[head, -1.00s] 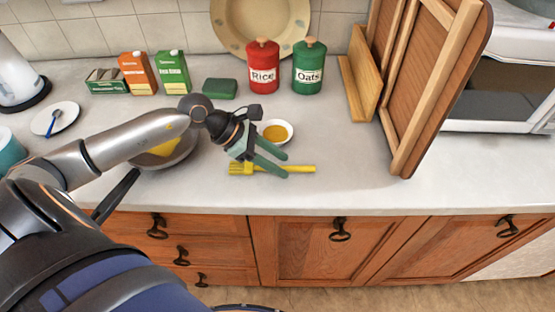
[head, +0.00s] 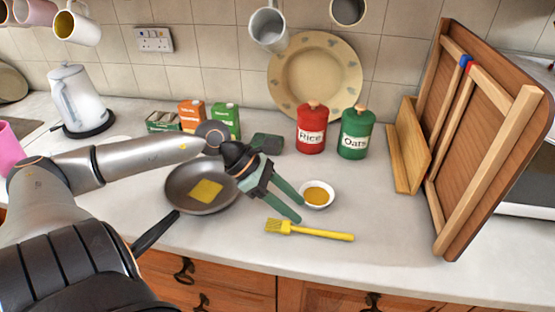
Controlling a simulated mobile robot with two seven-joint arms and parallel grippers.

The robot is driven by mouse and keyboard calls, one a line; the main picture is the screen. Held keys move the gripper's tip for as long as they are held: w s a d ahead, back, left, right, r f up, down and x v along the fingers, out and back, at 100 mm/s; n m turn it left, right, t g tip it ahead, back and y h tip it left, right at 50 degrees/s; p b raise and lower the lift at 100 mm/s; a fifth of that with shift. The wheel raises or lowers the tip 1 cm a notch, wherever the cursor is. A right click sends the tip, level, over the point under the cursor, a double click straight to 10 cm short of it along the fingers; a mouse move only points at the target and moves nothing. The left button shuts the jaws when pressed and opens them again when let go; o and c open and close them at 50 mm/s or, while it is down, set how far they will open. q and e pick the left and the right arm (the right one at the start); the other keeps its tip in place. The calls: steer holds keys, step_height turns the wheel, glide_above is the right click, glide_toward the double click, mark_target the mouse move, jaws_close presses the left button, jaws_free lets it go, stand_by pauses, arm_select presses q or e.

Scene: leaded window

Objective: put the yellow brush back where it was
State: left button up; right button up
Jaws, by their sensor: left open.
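The yellow brush (head: 318,233) lies flat on the pale counter, bristles to the left and handle to the right, near the front edge. A small white bowl (head: 330,199) of golden-yellow contents stands just behind it. My left gripper (head: 300,206) has green fingers, is open and empty, and sits above and behind the bristle end, with a gap visible between it and the brush. A dark frying pan (head: 176,189) with a yellow square in it stands left of the gripper. My right gripper is not in view.
Red rice (head: 311,140) and green oats (head: 355,145) canisters stand behind the bowl. A leaning wooden framed panel (head: 490,150) and a board (head: 408,150) stand at right. Mugs hang above, including a grey one (head: 268,28). The counter right of the brush is clear.

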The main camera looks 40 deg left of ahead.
arm_select(q)
steer(key=shift+p+v, duration=0.4)
steer(key=shift+v, duration=1.75)
